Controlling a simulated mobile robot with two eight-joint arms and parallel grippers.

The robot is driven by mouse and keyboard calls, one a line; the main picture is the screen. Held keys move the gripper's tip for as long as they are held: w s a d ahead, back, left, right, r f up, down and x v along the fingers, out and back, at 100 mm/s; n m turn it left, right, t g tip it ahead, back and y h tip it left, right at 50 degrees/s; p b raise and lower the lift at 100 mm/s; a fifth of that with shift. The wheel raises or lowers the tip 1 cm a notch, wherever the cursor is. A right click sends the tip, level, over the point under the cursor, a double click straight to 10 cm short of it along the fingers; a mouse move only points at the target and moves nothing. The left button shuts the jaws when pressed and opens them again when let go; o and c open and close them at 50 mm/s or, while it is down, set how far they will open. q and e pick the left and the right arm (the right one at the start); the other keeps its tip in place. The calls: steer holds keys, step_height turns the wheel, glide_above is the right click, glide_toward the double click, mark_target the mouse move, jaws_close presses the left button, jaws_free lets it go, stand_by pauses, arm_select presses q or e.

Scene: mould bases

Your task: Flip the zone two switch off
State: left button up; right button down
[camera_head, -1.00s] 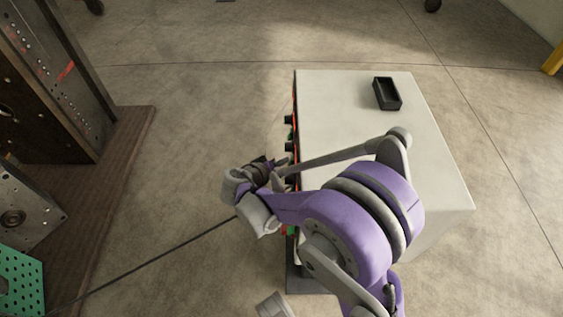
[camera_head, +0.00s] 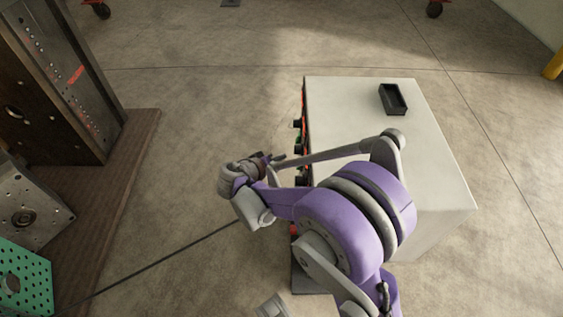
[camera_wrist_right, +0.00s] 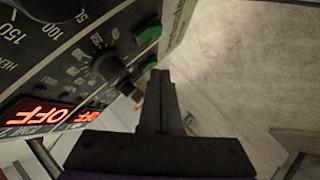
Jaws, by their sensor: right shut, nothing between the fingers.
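The control panel (camera_wrist_right: 60,75) fills the left of the right wrist view. It carries a black knob (camera_wrist_right: 108,68), two green switches, one upper (camera_wrist_right: 148,33) and one lower (camera_wrist_right: 147,72), and a red lit display (camera_wrist_right: 42,114) that appears to read OFF. I cannot tell for sure which switch is zone two. My right gripper (camera_wrist_right: 160,82) is shut and empty, its fingertips close to the lower green switch; contact cannot be told. In the head view my right gripper (camera_head: 272,160) is left of the white cabinet's panel side (camera_head: 300,130). My left gripper is not in view.
The white cabinet (camera_head: 345,110) has a small black tray (camera_head: 393,98) on top. A dark cable (camera_head: 150,266) runs across the floor. Mould plates (camera_head: 60,90) stand on a wooden base (camera_head: 125,170) at the left.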

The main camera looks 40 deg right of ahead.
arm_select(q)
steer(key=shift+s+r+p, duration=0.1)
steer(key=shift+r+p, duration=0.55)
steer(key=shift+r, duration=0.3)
arm_select(e)
steer(key=a+f+v, duration=0.1)
steer(key=v, duration=0.8)
steer(key=shift+w+a, duration=0.3)
steer(key=shift+a, duration=0.1)
steer(key=shift+f, duration=0.1)
